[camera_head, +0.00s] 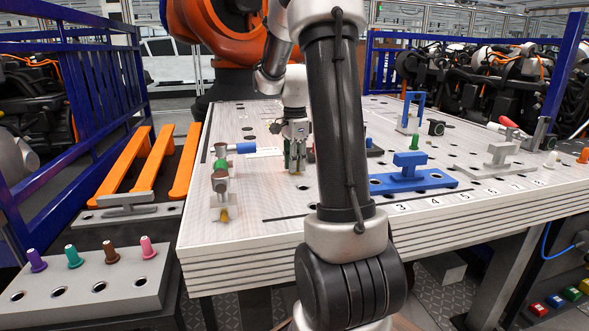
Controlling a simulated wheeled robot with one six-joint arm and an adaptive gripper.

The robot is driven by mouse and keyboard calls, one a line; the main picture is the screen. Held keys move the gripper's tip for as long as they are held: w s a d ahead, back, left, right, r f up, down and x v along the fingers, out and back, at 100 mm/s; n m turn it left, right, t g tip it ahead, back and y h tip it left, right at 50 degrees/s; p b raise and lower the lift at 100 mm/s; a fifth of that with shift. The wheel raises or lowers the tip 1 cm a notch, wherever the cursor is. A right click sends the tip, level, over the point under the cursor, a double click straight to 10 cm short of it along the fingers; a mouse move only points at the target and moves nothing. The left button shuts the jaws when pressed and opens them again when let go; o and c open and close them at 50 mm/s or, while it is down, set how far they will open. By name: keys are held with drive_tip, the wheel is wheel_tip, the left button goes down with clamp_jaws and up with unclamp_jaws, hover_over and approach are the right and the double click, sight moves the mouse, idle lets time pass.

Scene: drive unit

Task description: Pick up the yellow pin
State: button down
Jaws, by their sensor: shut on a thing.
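My gripper (295,164) is low over the left part of the light tabletop (270,215), pointing down. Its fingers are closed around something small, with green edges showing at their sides. What is held is too small and too covered by the fingers to tell its colour or shape. A small yellow piece (224,214) shows low on the front of a fixture at the table's left edge, left of and nearer than my gripper. I cannot tell whether it is a pin. My arm hides the middle of the table.
A grey block (130,300) at lower left holds purple (36,260), teal (73,257), brown (111,252) and pink (148,247) pins. A valve fixture (221,175) stands left of my gripper. A blue fixture (412,178) and green pin (413,142) are to the right.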

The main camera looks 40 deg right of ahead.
wheel_tip(320, 180, up, 10)
drive_tip(key=shift+r, duration=0.1)
idle(0.4)
idle(0.5)
